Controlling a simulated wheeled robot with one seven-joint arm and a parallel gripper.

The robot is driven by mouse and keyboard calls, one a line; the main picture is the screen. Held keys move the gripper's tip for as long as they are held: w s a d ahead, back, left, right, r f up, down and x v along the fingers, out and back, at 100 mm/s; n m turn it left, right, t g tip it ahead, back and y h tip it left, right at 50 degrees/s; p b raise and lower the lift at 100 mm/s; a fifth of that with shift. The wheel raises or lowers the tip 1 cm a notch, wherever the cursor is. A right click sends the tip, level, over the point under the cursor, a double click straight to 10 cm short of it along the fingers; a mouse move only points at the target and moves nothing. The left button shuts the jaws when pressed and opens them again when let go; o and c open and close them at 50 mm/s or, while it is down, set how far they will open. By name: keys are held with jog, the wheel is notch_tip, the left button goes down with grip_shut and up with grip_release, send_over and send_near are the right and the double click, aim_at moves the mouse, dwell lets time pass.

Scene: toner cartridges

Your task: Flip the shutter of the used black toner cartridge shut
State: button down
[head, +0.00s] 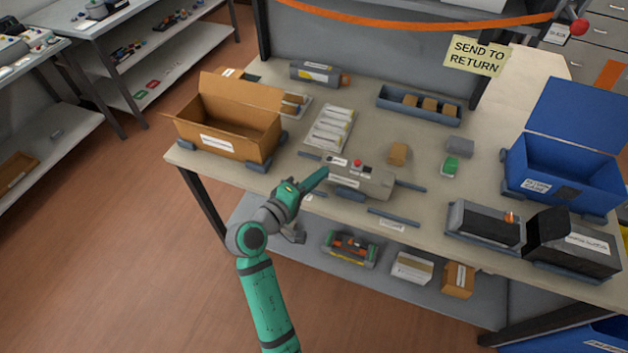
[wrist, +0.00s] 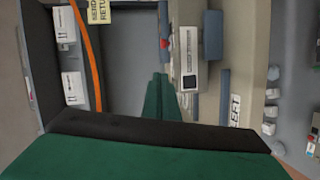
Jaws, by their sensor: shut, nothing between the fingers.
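A grey cartridge-like unit (head: 372,184) lies on the bench between blue-grey rails, with a pale label on its front and a red spot on top. I cannot tell if it is the used black cartridge, and no shutter reads clearly. My gripper (head: 323,173) is shut and empty, its green fingers at the left end of this unit. Whether they touch it is unclear. A dark box-shaped unit (head: 483,226) with an orange bit on top sits to the right.
An open cardboard box (head: 245,145) stands left, and an open blue bin (head: 560,185) stands right. A black labelled unit (head: 565,240) sits at the right front corner. White packets (head: 330,128) and a blue tray (head: 420,104) lie behind. Some bench is clear between them.

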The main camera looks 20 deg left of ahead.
aim_at(344, 174)
jog(key=w+d, duration=0.1)
jog(key=w, duration=0.1)
jog(key=w+d+f, duration=0.1)
jog(key=w+d, duration=0.2)
jog(key=w, duration=0.1)
jog(key=shift+d+f, duration=0.25)
jog(key=shift+d, duration=0.1)
jog(key=shift+w+d, duration=0.1)
jog(key=shift+d, duration=0.3)
jog(key=shift+f, duration=0.1)
